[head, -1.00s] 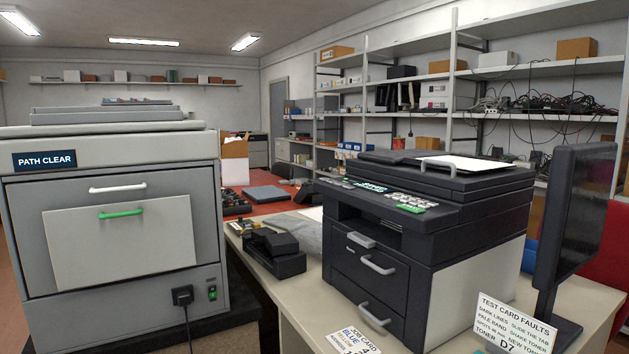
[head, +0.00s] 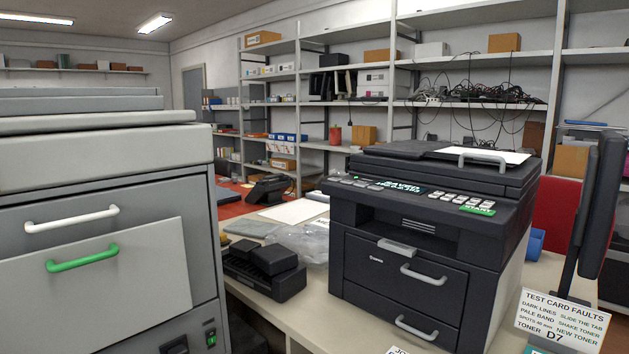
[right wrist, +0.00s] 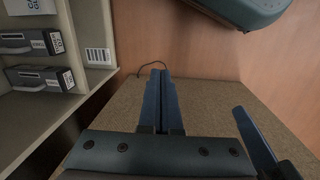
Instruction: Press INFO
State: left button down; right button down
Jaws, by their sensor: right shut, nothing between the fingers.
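The dark printer (head: 405,275) stands on the table in the head view, right of centre. Its sloped control panel has a row of small grey buttons (head: 355,182) at left, a lit display (head: 402,187), a keypad (head: 458,199) and a green START key (head: 478,209). The labels on the small buttons are too small to read, so I cannot tell which one is INFO. My right gripper (right wrist: 161,74) shows in the right wrist view, shut and empty, over a brown speckled surface. No gripper shows in the head view, and my left gripper is in no view.
A large grey machine (head: 80,155) stands close at left. A black device (head: 262,270) lies between it and the printer. A monitor (head: 603,205) and a fault card (head: 562,320) stand at right. In the right wrist view, a shelf with boxed cartridges (right wrist: 30,42) is at left.

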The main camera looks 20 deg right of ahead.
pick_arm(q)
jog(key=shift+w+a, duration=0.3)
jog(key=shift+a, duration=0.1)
pick_arm(e)
jog(key=shift+w+a, duration=0.35)
jog(key=shift+a, duration=0.05)
